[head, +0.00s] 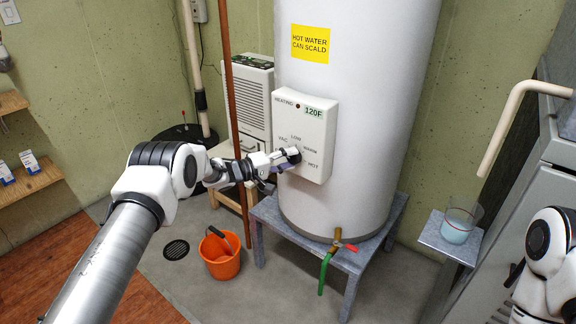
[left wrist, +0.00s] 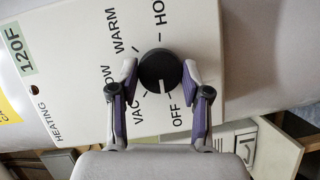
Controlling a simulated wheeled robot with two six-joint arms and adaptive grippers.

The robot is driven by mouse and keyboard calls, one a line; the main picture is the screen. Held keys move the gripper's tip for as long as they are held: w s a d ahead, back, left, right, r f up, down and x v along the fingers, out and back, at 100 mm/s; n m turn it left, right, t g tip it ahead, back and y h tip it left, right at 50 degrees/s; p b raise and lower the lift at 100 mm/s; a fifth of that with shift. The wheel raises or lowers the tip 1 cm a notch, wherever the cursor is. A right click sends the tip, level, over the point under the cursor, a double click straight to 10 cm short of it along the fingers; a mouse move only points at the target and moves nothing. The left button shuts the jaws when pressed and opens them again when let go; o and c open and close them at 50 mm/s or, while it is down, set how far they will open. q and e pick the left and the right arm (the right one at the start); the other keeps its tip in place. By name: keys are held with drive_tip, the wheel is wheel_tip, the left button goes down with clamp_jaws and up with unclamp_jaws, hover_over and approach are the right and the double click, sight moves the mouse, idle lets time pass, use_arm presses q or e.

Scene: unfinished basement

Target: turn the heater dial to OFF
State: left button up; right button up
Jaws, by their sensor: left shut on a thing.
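The heater dial (left wrist: 159,71) is a round black knob on the white control panel (head: 311,125) of the tall white water heater (head: 365,90). In the left wrist view, VAC, LOW, WARM, HOT and OFF are printed around it. Its white mark sits at the picture's lower edge of the knob, between VAC and OFF, closer to OFF. My left gripper (left wrist: 158,83) is shut on the dial, one finger on each side. In the head view, the left gripper (head: 287,158) partly covers the dial and hides the OFF label. My right gripper is out of view.
The panel shows 120F and a small dark red indicator (head: 297,106). A copper pipe (head: 236,110) rises beside my left wrist. Below are an orange bucket (head: 221,262) and a green-hosed drain valve (head: 335,247). A container of liquid (head: 459,225) stands on a shelf (head: 437,236) at right.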

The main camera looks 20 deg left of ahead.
use_arm(q)
drive_tip(key=shift+n+t+h+b, duration=0.35)
drive_tip(key=shift+n+b, duration=0.4)
drive_tip(key=shift+n, duration=0.25)
drive_tip(key=o, duration=1.1)
drive_tip(key=shift+w+a, duration=0.1)
drive_tip(key=shift+o, duration=0.2)
drive_tip(key=v, duration=1.2)
drive_tip(key=shift+f, duration=0.1)
